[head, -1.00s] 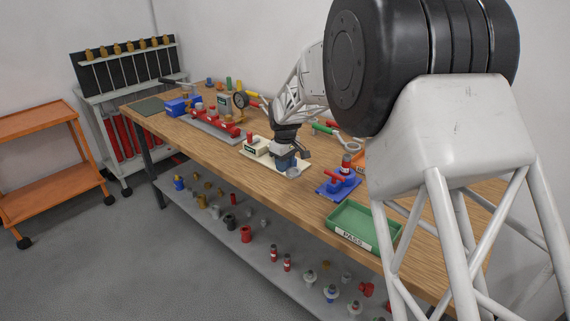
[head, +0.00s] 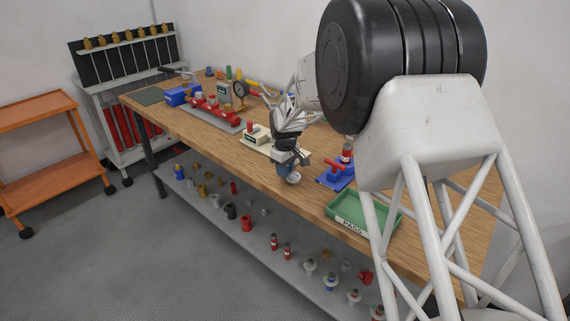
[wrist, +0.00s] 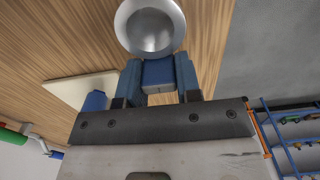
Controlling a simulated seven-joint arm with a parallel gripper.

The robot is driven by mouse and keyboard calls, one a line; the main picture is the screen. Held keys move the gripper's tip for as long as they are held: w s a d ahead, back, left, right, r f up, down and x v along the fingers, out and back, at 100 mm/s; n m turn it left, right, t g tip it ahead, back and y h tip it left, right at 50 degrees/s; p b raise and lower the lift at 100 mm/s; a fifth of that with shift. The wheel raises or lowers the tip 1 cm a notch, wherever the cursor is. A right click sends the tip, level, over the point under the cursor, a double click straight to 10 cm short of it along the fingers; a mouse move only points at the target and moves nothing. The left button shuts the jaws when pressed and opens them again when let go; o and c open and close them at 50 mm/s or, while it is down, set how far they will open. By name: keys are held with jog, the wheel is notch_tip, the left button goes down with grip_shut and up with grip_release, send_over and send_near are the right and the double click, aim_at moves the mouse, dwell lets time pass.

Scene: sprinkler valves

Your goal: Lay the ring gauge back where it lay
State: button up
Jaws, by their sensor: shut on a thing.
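My gripper (head: 288,170) is shut on the ring gauge, with its blue fingers (wrist: 157,80) on either side of the gauge's blue block-shaped handle (wrist: 158,74). The gauge's silver ring (wrist: 150,52) sticks out beyond the fingertips in the wrist view. The ring also shows in the head view (head: 293,179), close to the bench's front edge. The wrist view shows bare wood around the ring. I cannot tell whether the ring touches the bench or hangs just above it. A cream plate (wrist: 78,92) lies beside my gripper.
The wooden bench (head: 232,163) has clear wood left of the gripper along its front. A blue fixture with a red handle (head: 337,174) stands close to the right, then a green PASS tray (head: 350,228). A red manifold (head: 211,112) lies farther back. A lower shelf (head: 205,222) holds several valve parts.

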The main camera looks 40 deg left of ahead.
jog(key=shift+f, duration=0.75)
jog(key=shift+f, duration=0.35)
dwell(0.4)
jog(key=o, duration=1.1)
jog(key=shift+r, duration=3.9)
